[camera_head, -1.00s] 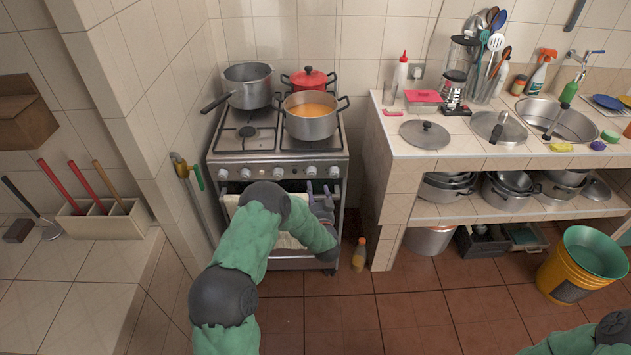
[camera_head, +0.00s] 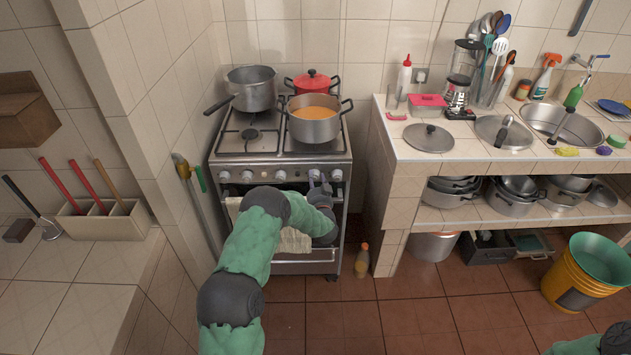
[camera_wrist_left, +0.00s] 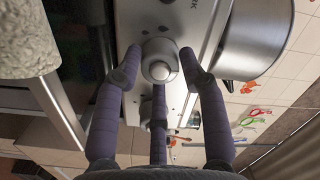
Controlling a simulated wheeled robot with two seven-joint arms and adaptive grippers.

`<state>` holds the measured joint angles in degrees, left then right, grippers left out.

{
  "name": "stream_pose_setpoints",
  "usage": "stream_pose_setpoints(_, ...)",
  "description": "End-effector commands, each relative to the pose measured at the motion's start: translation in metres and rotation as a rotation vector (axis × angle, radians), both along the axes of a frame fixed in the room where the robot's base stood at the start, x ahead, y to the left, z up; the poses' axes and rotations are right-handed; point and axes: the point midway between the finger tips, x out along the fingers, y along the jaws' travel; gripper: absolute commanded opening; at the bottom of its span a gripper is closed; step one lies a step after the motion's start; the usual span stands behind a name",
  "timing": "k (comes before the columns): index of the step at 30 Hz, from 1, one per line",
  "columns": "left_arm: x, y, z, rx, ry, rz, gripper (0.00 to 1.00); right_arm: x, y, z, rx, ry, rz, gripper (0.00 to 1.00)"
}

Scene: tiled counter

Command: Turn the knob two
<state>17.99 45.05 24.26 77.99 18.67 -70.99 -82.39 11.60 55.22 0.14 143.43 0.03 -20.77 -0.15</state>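The stove front (camera_head: 262,174) carries a row of several round silver knobs. My left gripper (camera_head: 319,182) is at the second knob from the right (camera_head: 313,174), and its fingers partly cover that knob in the head view. In the left wrist view, the knob (camera_wrist_left: 160,61) sits between the spread purple fingers of the left gripper (camera_wrist_left: 160,68). There is a small gap on each side of the knob, and a third finger is below it. The gripper looks open around the knob, not closed on it. My right gripper is out of view.
An orange-filled pot (camera_head: 314,125), a grey pan (camera_head: 251,88) and a red pot (camera_head: 311,80) stand on the stove. A cloth (camera_head: 292,241) hangs at the oven front. A bottle (camera_head: 362,260) stands on the floor beside the stove.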

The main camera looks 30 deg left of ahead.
Motion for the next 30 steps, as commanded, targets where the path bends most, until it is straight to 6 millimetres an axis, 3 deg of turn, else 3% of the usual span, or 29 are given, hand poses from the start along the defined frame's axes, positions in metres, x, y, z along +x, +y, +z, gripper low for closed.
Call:
stream_pose_setpoints(1,0.000,0.000,0.000,0.000,0.000,0.000,0.17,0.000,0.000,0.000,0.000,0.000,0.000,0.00)
stream_pose_setpoints(3,0.000,0.000,0.000,0.000,0.000,0.000,0.03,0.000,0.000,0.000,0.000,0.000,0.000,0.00)
stream_pose_setpoints(17,0.000,0.000,0.001,-0.049,-0.032,-0.001,0.03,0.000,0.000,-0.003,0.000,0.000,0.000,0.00)
stream_pose_setpoints(30,0.000,0.000,0.002,-0.342,-0.213,-0.001,0.03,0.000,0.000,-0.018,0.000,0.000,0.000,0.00)
